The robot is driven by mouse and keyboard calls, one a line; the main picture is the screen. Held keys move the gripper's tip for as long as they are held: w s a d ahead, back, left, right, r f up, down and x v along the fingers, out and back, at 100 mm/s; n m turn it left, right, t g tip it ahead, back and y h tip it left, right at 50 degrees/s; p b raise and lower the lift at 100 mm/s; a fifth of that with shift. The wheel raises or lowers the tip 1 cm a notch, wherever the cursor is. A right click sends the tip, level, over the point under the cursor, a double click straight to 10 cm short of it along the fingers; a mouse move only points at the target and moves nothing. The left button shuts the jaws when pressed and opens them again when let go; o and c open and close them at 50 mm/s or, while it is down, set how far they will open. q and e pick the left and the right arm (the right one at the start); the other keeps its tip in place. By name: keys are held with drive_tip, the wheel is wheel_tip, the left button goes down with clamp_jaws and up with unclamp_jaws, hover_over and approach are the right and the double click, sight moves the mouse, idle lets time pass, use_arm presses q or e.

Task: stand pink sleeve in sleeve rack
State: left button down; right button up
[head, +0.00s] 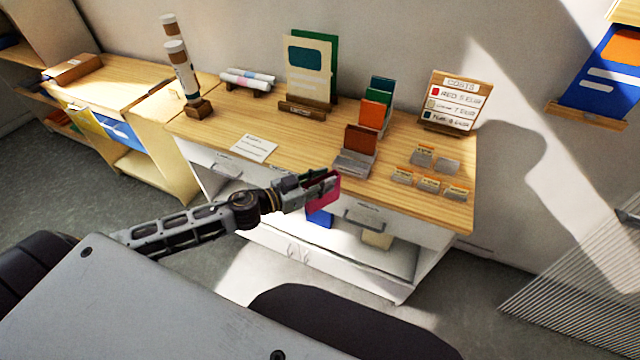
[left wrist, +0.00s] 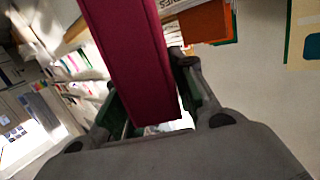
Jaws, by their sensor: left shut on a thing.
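The pink sleeve (head: 322,191) is held by my left gripper (head: 312,182), in front of the table's front edge. In the left wrist view the sleeve (left wrist: 133,62) runs up between the fingers of my left gripper (left wrist: 150,115), and it looks dark magenta. The sleeve rack (head: 353,163) appears to be the grey stand on the table, with a brown-red sleeve (head: 361,138), an orange sleeve (head: 371,114) and green ones behind. Its slots are too small to make out. My right gripper is not in view.
The wooden table (head: 225,130) also holds a white card (head: 254,148), a costs sign (head: 452,102), small card holders (head: 428,186) at right, a stand with large boards (head: 310,70) and a post with rolls (head: 182,70). A drawer handle (head: 363,222) juts below the edge.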

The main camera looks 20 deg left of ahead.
use_arm(q)
drive_tip(key=shift+w+d+r+m+g+h, duration=0.25)
drive_tip(key=shift+d+r+m+g+h, duration=0.2)
drive_tip(key=shift+r+m+g+h, duration=0.8)
drive_tip(key=shift+w+d+r+m+g+h, duration=0.4)
drive_tip(key=shift+r+m+g+h, duration=0.5)
drive_tip(key=shift+r+m+g, duration=0.65)
drive_tip(key=shift+w+d+r+m+g+h, duration=0.15)
drive_tip(key=shift+d+r+m+g+h, duration=0.35)
drive_tip(key=shift+r+m+g+h, duration=0.85)
drive_tip(key=r+m+g, duration=0.1)
drive_tip(key=g, duration=0.1)
drive_tip(key=d+r+m+g, duration=0.1)
drive_tip(key=g, duration=0.1)
drive_tip(key=shift+w+r, duration=0.2)
drive_tip(key=shift+r, duration=0.1)
drive_tip(key=shift+r, duration=0.1)
drive_tip(key=shift+w+d+r+m+g, duration=0.15)
drive_tip(key=shift+r+m+g, duration=0.35)
drive_tip(key=shift+g, duration=0.25)
